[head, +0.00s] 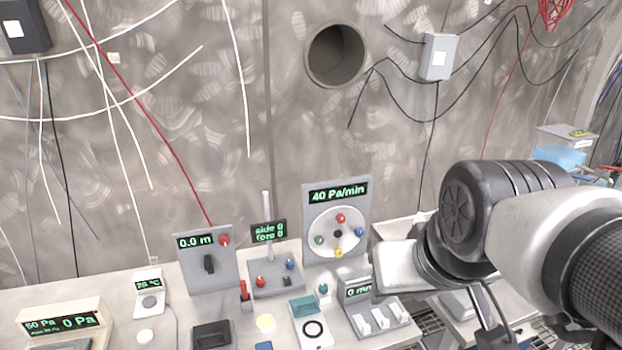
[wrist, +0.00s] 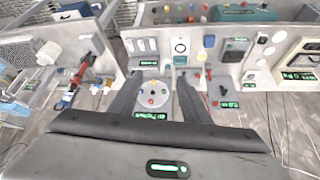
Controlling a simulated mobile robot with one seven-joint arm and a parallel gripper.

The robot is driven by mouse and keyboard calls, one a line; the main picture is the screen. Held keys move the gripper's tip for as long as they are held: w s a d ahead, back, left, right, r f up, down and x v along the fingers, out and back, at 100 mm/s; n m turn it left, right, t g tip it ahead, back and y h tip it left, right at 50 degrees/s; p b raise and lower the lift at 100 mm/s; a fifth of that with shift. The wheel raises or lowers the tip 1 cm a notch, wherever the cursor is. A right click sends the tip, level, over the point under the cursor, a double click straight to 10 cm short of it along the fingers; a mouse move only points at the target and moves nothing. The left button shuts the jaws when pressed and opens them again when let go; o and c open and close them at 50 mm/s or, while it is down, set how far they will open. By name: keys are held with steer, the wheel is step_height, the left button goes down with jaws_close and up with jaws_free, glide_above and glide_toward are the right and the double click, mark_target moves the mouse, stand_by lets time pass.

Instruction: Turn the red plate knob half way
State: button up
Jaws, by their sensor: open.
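The red plate knob (head: 340,218) is at the top of a round pale plate (head: 326,224) on an upright grey panel reading 40 Pa/min. Blue, green and yellow knobs share the plate, with a dark hub in its middle. In the wrist view the plate appears upside down, with the red knob (wrist: 151,101) low on it. My gripper (wrist: 160,76) is open and empty, its two dark fingers spread on either side of the plate in that view. In the head view my arm comes in from the right, and the fingers cannot be made out.
Left of the panel stand a small post display (head: 268,231) and a grey 0.0 m panel (head: 207,262) with another red knob. A 0 mm switch box (head: 375,317) sits in front. The wall behind has a round hole (head: 336,54) and hanging cables.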

steer(key=w+d+f+n+t+h+b, duration=0.1)
steer(key=w+d+f+n+t+b, duration=0.2)
steer(key=w+f, duration=0.5)
steer(key=w+d+f+n+t+h+b, duration=0.15)
steer(key=w+d+f+n+b, duration=0.3)
steer(key=w, duration=0.75)
steer(key=w+d+f+n+t+h+b, duration=0.1)
steer(key=w+d+f+n+t+b, duration=0.15)
steer(key=w+d+f, duration=0.55)
steer(key=n+t+y+b, duration=0.4)
steer(key=n+y, duration=0.4)
steer(key=n, duration=1)
glide_toward(343, 220)
steer(key=shift+m, duration=0.3)
steer(key=x, duration=0.9)
steer(key=shift+a+b, duration=0.15)
steer(key=shift+b, duration=0.15)
steer(key=c, duration=1)
steer(key=shift+c, duration=0.2)
